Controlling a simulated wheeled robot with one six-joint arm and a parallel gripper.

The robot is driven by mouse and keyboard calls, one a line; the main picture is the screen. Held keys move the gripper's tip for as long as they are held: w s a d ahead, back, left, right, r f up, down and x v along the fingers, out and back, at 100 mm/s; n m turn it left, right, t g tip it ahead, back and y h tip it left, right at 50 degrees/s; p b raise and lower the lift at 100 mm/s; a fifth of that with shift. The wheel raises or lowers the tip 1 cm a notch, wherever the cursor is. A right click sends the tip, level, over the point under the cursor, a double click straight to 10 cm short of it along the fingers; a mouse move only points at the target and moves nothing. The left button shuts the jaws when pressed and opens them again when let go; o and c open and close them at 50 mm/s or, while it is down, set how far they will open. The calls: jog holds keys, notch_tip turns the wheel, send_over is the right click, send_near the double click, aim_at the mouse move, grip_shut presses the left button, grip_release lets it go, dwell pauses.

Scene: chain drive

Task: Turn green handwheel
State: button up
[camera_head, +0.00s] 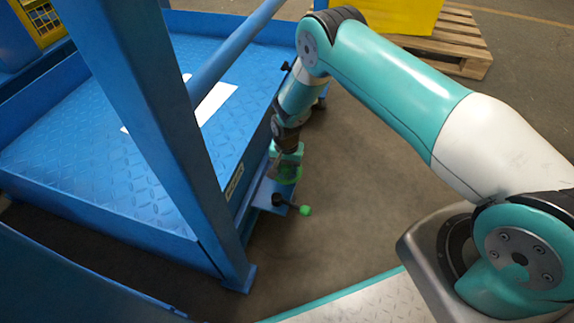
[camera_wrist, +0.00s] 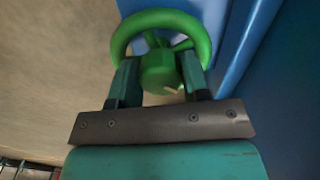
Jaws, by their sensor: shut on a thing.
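The green handwheel (camera_wrist: 160,18) has a round rim, spokes and a thick hub. It shows near the top of the wrist view, with the lower rim hidden by the fingers. In the head view the green handwheel (camera_head: 288,176) sits low beside the blue platform, partly covered by my gripper (camera_head: 287,158). My gripper (camera_wrist: 160,80) has one finger on each side of the hub in the wrist view. It is shut on the handwheel.
A black lever with a green knob (camera_head: 305,210) sticks out just below the handwheel. The blue platform (camera_head: 80,150) and its post (camera_head: 150,120) stand to the left. A wooden pallet (camera_head: 465,45) lies at the back right. Bare floor (camera_head: 350,180) lies right of the wheel.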

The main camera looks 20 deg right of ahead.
aim_at(287, 166)
jog(key=shift+s, duration=0.15)
jog(key=o, duration=0.9)
jog(key=shift+r, duration=0.1)
jog(key=shift+r+p, duration=3.4)
jog(key=shift+r, duration=5.2)
